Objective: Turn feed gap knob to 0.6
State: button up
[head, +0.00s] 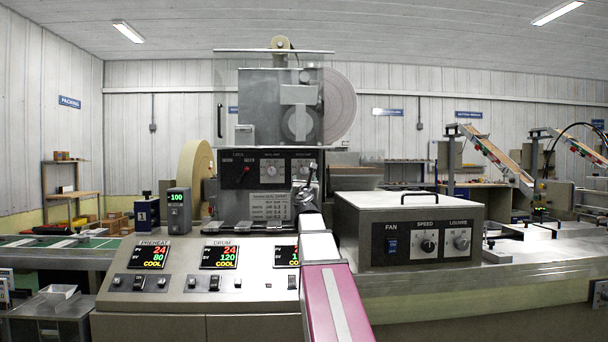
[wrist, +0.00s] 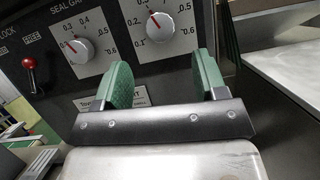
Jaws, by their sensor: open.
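The feed gap knob, a round silver knob (wrist: 160,26) on a white dial plate, shows at the top of the wrist view. Its red mark points up and slightly left; 0.6 is at the dial's lower right. The dial's top is cut off. In the head view, my arm partly covers this dial (head: 302,165). My gripper (wrist: 164,80) is open, with two green pads apart and nothing between them. The pads appear below and either side of the knob, without visible contact. In the head view my gripper (head: 305,190) is in front of the panel.
The seal gap knob (wrist: 80,51) and a red-balled lever (wrist: 29,72) are left of the feed gap dial. A grey cabinet (head: 420,232) with fan, speed and louvre controls stands right. The console (head: 200,275) with preheat and drum displays lies below the panel.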

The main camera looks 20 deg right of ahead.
aim_at(304, 172)
jog(key=x, duration=0.8)
jog(key=shift+w+r, duration=0.1)
jog(key=c, duration=0.9)
